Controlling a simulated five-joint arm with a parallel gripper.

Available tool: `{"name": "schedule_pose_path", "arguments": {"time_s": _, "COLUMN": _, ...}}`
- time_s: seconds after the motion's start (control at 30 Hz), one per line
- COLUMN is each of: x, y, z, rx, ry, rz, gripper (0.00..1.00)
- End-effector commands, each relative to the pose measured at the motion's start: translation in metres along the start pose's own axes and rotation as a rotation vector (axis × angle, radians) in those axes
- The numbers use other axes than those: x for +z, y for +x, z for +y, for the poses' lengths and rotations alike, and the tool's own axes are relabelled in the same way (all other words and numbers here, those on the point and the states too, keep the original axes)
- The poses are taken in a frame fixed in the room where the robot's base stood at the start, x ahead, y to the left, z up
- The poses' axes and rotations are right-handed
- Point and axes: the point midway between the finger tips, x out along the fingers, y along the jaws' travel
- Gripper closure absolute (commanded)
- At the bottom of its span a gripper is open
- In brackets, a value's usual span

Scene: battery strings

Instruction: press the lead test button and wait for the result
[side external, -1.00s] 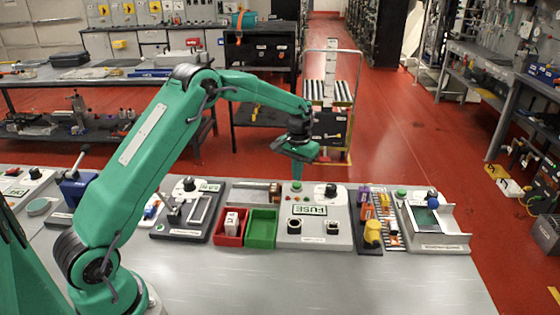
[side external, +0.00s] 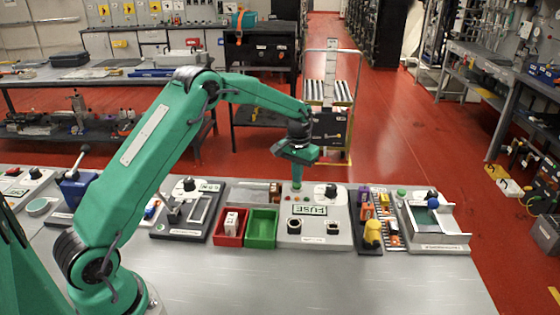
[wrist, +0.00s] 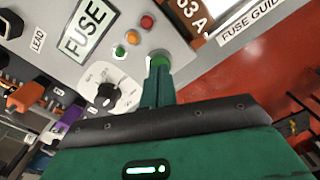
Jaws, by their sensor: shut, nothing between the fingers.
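The grey panel (side external: 316,239) marked FUSE stands near the middle of the bench. The wrist view shows it close up, with a LEAD label (wrist: 38,40). It has a green push button (wrist: 160,60), a black dial (wrist: 107,92), and red (wrist: 147,22), amber (wrist: 133,37) and green (wrist: 118,52) lamps. I cannot tell whether any lamp is lit. My gripper (side external: 297,182) points straight down over the green button, shut and empty. Its fingertips (wrist: 157,72) are at the button and partly hide it; I cannot tell whether the button is pressed in.
Red (side external: 229,238) and green (side external: 262,237) bins sit left of the panel; the red one holds a white part. To the right stand coloured items, including a yellow one (side external: 373,233), and a station with a screen (side external: 427,218). The front bench is clear.

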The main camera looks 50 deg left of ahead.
Motion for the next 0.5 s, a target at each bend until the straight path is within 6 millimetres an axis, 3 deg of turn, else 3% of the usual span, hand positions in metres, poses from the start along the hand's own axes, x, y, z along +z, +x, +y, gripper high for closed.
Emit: {"name": "schedule_pose_path", "arguments": {"time_s": 0.5, "x": 0.0003, "y": 0.0074, "z": 0.0000, "rx": 0.000, "ry": 0.000, "rz": -0.001, "gripper": 1.00}}
